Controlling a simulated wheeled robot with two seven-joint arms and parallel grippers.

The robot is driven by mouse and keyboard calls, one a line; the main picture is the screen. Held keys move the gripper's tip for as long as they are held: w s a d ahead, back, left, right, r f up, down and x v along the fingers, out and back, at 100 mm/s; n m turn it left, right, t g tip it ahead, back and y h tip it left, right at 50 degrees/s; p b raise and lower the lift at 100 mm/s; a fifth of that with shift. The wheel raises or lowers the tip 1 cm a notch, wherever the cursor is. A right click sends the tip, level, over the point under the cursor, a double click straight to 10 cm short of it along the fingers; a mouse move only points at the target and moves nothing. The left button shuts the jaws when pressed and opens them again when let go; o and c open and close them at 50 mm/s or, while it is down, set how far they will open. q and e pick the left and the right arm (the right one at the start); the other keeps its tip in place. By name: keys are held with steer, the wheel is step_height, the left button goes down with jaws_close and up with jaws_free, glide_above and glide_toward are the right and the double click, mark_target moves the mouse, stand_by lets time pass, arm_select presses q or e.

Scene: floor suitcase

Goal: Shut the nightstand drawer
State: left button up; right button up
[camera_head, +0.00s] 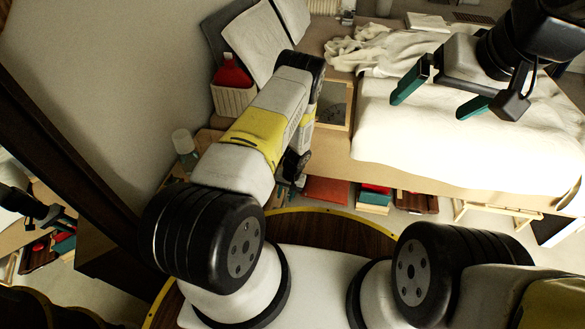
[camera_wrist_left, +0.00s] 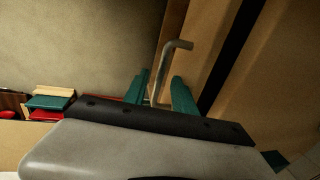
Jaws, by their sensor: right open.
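The nightstand (camera_head: 207,137) stands by the wall on the left in the head view, mostly hidden behind my left arm. In the left wrist view, a grey metal handle (camera_wrist_left: 166,68) stands out near a wooden front (camera_wrist_left: 203,58). A dark gap runs beside this front; I cannot tell how far the drawer is out. My left gripper (camera_wrist_left: 162,90) has its two teal fingers apart, one on each side of the handle, with space between. In the head view my left gripper (camera_head: 284,188) is largely hidden by its arm. My right gripper (camera_head: 440,95) is open and empty above the bed.
The bed (camera_head: 450,150) with white bedding fills the upper right. Several books and boxes (camera_head: 375,196) lie beneath it. A glass jar (camera_head: 184,142) stands by the wall. A dark-framed mirror (camera_head: 50,130) is at left.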

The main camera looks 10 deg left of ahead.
arm_select(q)
steer(key=shift+c, duration=0.3)
jaws_close()
steer(key=shift+a, duration=0.1)
stand_by(1.1)
